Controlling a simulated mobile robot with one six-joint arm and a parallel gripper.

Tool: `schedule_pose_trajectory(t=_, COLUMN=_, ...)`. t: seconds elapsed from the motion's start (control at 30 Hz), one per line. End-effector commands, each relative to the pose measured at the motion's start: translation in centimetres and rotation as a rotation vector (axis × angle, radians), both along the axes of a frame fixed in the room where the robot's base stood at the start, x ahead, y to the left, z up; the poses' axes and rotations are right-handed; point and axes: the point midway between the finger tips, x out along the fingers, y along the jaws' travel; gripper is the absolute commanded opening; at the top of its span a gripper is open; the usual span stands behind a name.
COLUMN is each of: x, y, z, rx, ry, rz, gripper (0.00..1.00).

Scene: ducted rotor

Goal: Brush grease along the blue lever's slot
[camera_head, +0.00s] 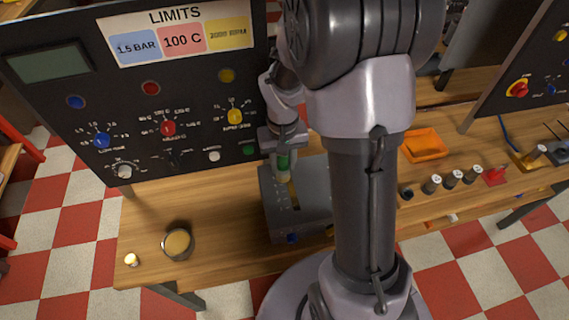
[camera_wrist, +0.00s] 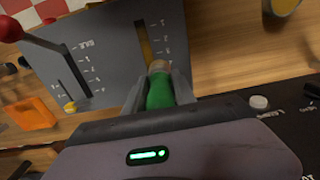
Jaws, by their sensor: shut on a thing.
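My gripper (camera_head: 284,158) is shut on the green handle of a brush (camera_head: 283,166) over the grey lever box (camera_head: 266,205). The brush (camera_wrist: 160,92) also shows between the fingers (camera_wrist: 158,90) in the wrist view. Its pale tip is at or just above the near end of a yellowish-brown slot (camera_wrist: 142,40); I cannot tell whether it touches. A blue knob (camera_head: 292,238), seemingly the blue lever's, is at the box's front end; the lever's shaft is not clear. An open tin of yellow grease (camera_head: 178,242) stands on the bench left of the box.
A black panel (camera_head: 130,90) with knobs stands behind the box. An orange tray (camera_head: 422,145) and several small cylinders lie to the right. The bench front-left is mostly clear.

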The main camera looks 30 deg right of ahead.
Motion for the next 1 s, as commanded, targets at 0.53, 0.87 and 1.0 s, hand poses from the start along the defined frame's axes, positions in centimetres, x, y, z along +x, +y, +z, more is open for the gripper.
schedule_pose_trajectory(t=0.53, x=0.7, y=0.4, z=4.0, rx=0.000, ry=0.000, rz=0.000, gripper=0.00)
schedule_pose_trajectory(t=0.87, x=0.7, y=0.4, z=3.9, rx=0.000, ry=0.000, rz=0.000, gripper=0.00)
schedule_pose_trajectory(t=1.0, x=0.7, y=0.4, z=4.0, rx=0.000, ry=0.000, rz=0.000, gripper=0.00)
